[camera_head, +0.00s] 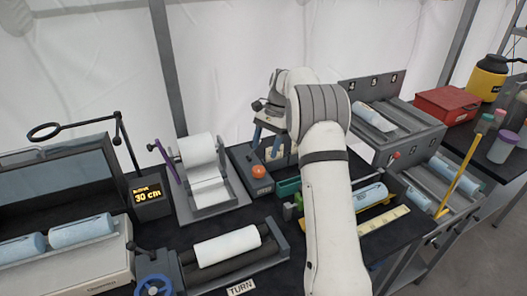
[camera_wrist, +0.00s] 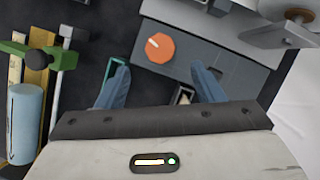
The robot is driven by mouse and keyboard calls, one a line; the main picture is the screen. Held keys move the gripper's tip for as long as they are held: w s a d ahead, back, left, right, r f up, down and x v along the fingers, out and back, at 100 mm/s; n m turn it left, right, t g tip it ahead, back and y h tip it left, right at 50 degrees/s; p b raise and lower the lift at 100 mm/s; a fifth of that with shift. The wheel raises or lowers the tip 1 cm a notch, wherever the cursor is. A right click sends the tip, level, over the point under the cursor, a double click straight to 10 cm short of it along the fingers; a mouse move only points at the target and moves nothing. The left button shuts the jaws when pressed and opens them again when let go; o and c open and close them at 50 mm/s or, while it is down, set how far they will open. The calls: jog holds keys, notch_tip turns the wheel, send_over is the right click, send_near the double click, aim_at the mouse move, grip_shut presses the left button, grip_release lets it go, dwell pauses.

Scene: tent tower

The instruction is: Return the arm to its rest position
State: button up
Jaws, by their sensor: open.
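My white arm reaches up and away from the lower middle of the head view over the black bench. My gripper (camera_wrist: 162,82) shows in the wrist view with its two blue fingers apart and nothing between them. It is above the bench, close to a grey box with an orange knob (camera_wrist: 159,47). The same orange knob (camera_head: 258,171) shows in the head view, just left of my wrist.
A white roll on a stand (camera_head: 198,150) is left of my arm, and a roller cradle with a white cylinder (camera_head: 228,246) is nearer. A grey rack (camera_head: 390,150) and a yellow post (camera_head: 460,170) stand to the right. A blue cylinder (camera_head: 369,195) lies close beside my arm.

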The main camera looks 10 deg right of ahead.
jog(key=s+a+r+n+t+h, duration=0.1)
jog(key=s+r+n, duration=0.1)
jog(key=s+r, duration=0.45)
jog(key=s+a+r+n+t+h, duration=0.1)
jog(key=s+r+n+t, duration=0.2)
jog(key=s, duration=0.7)
jog(key=s+f+n+t+h, duration=0.1)
jog(key=s+n, duration=0.4)
jog(key=s, duration=1.5)
jog(key=shift+s+a+f+n+t+h, duration=0.3)
jog(key=shift+a+f+n+t+h, duration=0.1)
jog(key=shift+a+f+t, duration=0.1)
jog(key=shift+r, duration=0.1)
